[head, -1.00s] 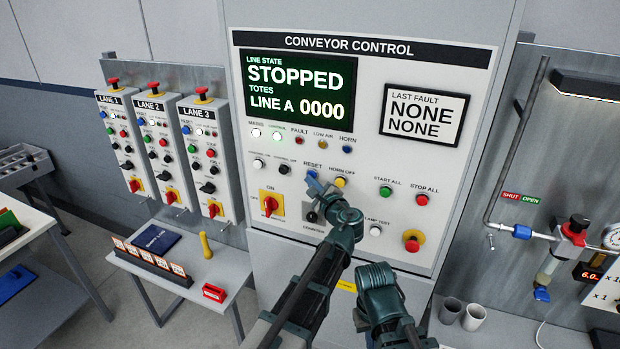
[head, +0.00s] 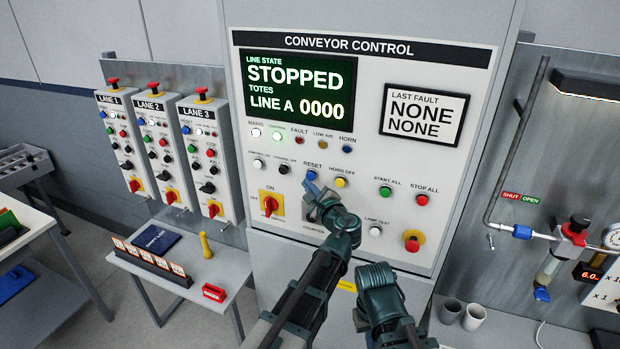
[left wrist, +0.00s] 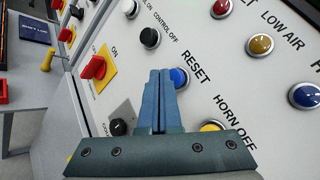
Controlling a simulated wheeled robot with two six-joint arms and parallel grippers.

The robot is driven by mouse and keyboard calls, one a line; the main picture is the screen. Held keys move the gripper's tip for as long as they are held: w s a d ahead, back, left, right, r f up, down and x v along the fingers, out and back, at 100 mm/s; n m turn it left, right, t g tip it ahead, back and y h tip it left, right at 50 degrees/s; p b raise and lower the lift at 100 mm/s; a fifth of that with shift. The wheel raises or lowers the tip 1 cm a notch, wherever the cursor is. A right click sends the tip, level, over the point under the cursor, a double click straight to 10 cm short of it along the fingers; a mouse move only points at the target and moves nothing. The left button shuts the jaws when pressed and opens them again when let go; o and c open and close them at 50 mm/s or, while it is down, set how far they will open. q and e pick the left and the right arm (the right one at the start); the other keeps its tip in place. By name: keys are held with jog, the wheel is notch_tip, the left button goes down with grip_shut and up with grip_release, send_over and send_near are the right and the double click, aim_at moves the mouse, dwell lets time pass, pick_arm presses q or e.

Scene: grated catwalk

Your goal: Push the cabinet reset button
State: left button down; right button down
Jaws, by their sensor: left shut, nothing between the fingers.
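The blue reset button (head: 311,175) is on the conveyor control cabinet (head: 460,150), under its RESET label. My left gripper (head: 309,188) is shut and empty, pointing at the panel just below the button in the head view. In the left wrist view, the shut fingers (left wrist: 160,74) lie just left of the reset button (left wrist: 180,77) and hide a little of its edge. I cannot tell whether the fingertips touch the panel. My right gripper is not in view.
A yellow horn-off button (head: 340,182) sits right of reset. A red and yellow rotary switch (head: 270,205) is at lower left. The display (head: 300,90) reads STOPPED. A small table (head: 200,275) with a yellow-handled tool stands left of the cabinet.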

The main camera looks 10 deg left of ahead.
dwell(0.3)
pick_arm(q)
jog(key=s, duration=0.2)
jog(key=s+a, duration=0.1)
jog(key=s, duration=0.2)
dwell(0.4)
dwell(0.4)
jog(key=s+f+n+g+h+b, duration=0.1)
jog(key=s+f+n+g+b, duration=0.35)
jog(key=f, duration=0.45)
jog(key=s+f+n+g+h+b, duration=0.1)
jog(key=s+f+n+g, duration=0.2)
jog(key=s+f+n, duration=0.35)
jog(key=s+d+f+n+g+h+b, duration=0.2)
jog(key=s+d+f+g+h, duration=0.1)
jog(key=s+d+f, duration=0.2)
jog(key=s+d+f+n+g+h+b, duration=0.2)
jog(key=s+d+f+g+h, duration=0.1)
jog(key=s+f, duration=0.6)
jog(key=shift+s+d+n+g, duration=0.3)
jog(key=shift+s+d+g, duration=0.25)
jog(key=shift+d, duration=0.4)
